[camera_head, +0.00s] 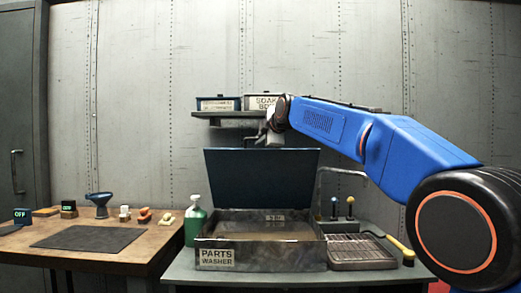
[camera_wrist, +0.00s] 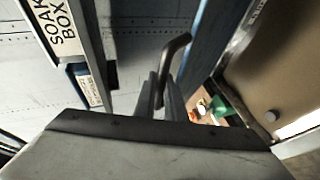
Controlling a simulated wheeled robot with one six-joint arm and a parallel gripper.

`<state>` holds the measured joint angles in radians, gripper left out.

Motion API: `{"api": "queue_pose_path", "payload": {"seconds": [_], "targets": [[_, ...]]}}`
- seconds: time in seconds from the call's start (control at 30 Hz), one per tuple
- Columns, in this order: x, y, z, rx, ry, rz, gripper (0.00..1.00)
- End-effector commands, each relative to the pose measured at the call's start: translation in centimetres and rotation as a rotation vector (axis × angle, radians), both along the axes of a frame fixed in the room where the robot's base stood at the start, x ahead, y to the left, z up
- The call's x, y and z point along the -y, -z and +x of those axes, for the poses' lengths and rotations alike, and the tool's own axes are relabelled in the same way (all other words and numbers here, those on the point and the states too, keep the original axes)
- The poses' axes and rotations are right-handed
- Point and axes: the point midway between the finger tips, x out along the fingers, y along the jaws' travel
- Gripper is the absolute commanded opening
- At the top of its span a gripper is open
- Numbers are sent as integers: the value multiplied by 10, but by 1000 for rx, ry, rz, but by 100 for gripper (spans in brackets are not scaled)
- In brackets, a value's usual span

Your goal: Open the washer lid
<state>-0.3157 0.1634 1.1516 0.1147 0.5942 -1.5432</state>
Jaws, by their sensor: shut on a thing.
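The parts washer (camera_head: 262,255) is a dark grey basin with a label on its front, standing on the grey bench. Its dark blue lid (camera_head: 260,180) stands raised, nearly upright, at the back of the basin, and the basin's inside shows below it. My gripper (camera_head: 268,140) is at the lid's top edge. In the wrist view my gripper (camera_wrist: 163,98) is shut on a dark bent lid handle (camera_wrist: 176,58). The fingers partly hide the handle's lower end. The lid's blue edge (camera_wrist: 207,45) runs beside the handle.
A wall shelf (camera_head: 222,114) with labelled boxes is close behind my gripper; a soak box (camera_wrist: 62,30) shows in the wrist view. A green bottle (camera_head: 194,222) stands left of the washer. A wire rack (camera_head: 355,252) is at right. A wooden table (camera_head: 150,250) is at left.

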Motion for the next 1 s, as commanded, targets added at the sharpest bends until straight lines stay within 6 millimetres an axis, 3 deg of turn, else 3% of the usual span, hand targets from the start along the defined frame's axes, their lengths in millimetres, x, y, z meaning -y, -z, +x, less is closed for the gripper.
{"api": "queue_pose_path", "payload": {"seconds": [0.2,0.5,1.0], "targets": [[2,-18,35,2,2,0,0],[4,-34,69,3,2,0,0],[6,-41,86,3,3,-2,0]]}}
